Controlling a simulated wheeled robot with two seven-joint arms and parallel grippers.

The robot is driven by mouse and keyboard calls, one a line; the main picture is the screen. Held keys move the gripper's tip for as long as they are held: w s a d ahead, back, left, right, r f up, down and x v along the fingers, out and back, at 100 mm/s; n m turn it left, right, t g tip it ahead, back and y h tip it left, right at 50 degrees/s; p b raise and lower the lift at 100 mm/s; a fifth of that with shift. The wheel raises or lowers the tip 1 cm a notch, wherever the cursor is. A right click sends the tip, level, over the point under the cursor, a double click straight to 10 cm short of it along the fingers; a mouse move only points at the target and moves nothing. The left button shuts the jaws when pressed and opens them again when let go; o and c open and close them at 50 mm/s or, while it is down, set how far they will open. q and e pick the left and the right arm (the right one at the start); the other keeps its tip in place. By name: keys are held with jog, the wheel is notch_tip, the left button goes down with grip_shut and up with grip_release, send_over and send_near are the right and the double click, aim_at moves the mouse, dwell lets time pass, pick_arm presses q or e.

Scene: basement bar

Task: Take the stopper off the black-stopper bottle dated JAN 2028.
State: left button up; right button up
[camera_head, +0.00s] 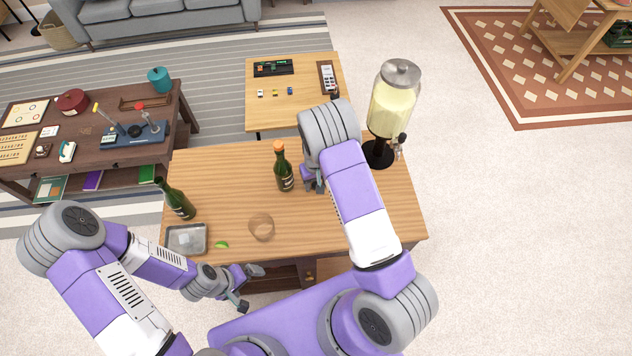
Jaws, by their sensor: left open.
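A dark green bottle (178,200) with a dark top stands at the left of the wooden table (215,165); its label date is too small to read. A second green bottle (284,172) with an orange stopper stands near the middle. My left gripper (254,287) is open and empty, low at the table's front edge, to the right of and nearer me than the dark-topped bottle. My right gripper (315,186) is just right of the orange-stopper bottle, mostly hidden by its own arm; its jaws cannot be made out.
A grey tray (187,240), a green lime piece (221,245) and a round glass-like item (262,226) are along the front of the table. A drink dispenser (391,100) stands at the back right. My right arm covers part of the table; the back left is clear.

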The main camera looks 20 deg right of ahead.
jog(key=shift+r, duration=0.1)
jog(key=shift+r+p, duration=0.2)
jog(key=shift+p, duration=0.1)
notch_tip(320, 180, up, 12)
jog(key=shift+f, duration=0.1)
